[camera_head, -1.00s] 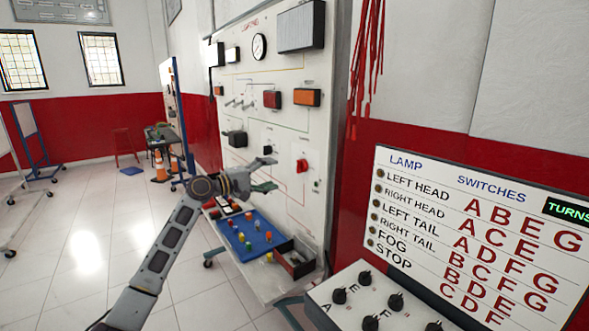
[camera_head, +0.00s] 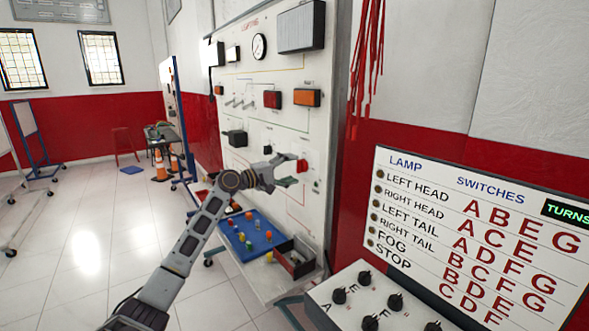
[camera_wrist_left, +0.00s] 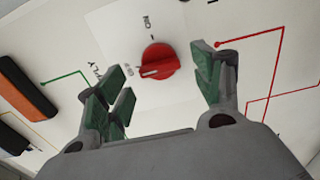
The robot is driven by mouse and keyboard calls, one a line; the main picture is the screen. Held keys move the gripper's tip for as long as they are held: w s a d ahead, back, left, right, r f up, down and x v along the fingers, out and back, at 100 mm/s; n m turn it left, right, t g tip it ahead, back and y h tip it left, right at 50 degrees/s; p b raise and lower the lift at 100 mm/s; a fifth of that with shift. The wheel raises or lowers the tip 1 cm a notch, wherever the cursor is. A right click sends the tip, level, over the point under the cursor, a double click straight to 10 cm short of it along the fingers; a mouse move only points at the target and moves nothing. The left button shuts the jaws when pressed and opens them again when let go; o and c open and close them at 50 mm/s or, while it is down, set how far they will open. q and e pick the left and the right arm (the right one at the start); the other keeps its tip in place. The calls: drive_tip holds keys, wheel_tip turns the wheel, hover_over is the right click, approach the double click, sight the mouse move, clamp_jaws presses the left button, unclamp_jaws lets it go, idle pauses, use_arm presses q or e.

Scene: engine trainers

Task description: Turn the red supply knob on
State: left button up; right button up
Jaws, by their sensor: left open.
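The red supply knob (camera_head: 302,166) is on the lower right of the white lighting panel (camera_head: 290,130). In the left wrist view the round red knob (camera_wrist_left: 159,62) has a pale pointer line towards the lower left, at the printed mark beside it; the other mark is above the knob. My left gripper (camera_head: 293,170) is open in front of the panel, close to the knob. In the wrist view its green-padded fingers (camera_wrist_left: 165,88) stand to either side of the knob, apart from it. My right gripper is not in view.
A shelf below the panel holds a blue tray (camera_head: 262,245) with small coloured parts and an open box (camera_head: 298,262). A switch box (camera_head: 380,305) and a lamp table sign (camera_head: 470,230) stand at the right. Orange lamps (camera_head: 307,97) are higher on the panel.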

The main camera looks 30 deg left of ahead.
sight(301, 166)
use_arm(q)
drive_tip(key=shift+x, duration=1.1)
drive_tip(key=shift+c, duration=0.4)
drive_tip(key=c, duration=0.9)
